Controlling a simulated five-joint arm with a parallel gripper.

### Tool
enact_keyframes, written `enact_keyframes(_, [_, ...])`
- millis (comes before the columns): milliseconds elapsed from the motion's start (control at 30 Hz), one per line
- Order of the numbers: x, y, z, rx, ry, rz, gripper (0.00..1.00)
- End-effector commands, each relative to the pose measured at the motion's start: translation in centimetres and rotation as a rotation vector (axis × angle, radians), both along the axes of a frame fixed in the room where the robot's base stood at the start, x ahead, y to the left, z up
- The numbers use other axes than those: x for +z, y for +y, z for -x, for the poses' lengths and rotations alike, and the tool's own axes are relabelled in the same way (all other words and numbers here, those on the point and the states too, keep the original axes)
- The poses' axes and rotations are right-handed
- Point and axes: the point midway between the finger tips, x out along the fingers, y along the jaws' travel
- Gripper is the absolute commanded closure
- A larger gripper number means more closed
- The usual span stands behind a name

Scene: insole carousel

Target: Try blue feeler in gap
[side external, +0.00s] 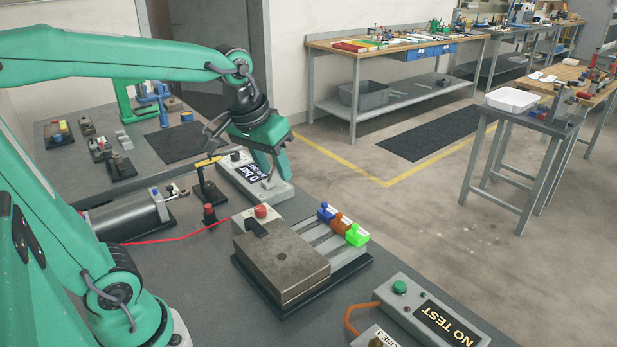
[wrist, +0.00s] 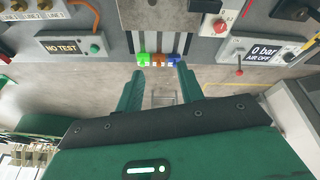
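The blue feeler (side external: 326,212) sits at the far end of a row of three, beside an orange one (side external: 341,222) and a green one (side external: 357,236). Their strips lie in a slotted rack. In the wrist view the blue feeler's handle (wrist: 173,60) is at the right of the row. A grey metal block (side external: 285,262) with a dark notch in its top stands beside the rack; the gap itself I cannot make out clearly. My gripper (side external: 272,176) is up over the bench, beyond the block, apart from the feelers. In the wrist view its fingers (wrist: 160,72) are spread and empty.
A box reading "0 bar" (side external: 250,178) lies beneath my gripper. A box reading "NO TEST" (side external: 430,318) with a green button is at the right front. A small post with a yellow top (side external: 203,180), a metal cylinder (side external: 130,215) and a red cable (side external: 170,240) are left of the block.

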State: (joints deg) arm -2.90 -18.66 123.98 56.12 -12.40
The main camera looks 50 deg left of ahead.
Motion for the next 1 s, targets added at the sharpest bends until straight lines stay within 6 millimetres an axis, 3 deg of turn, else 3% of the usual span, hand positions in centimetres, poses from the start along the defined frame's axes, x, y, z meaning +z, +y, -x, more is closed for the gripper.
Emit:
enact_keyframes(467, [-2.6, 2.2, -8.8, 0.221, 0.142, 0.056, 0.62])
enact_keyframes(1000, [-9.6, 5.3, -17.1, 0.464, 0.286, 0.094, 0.62])
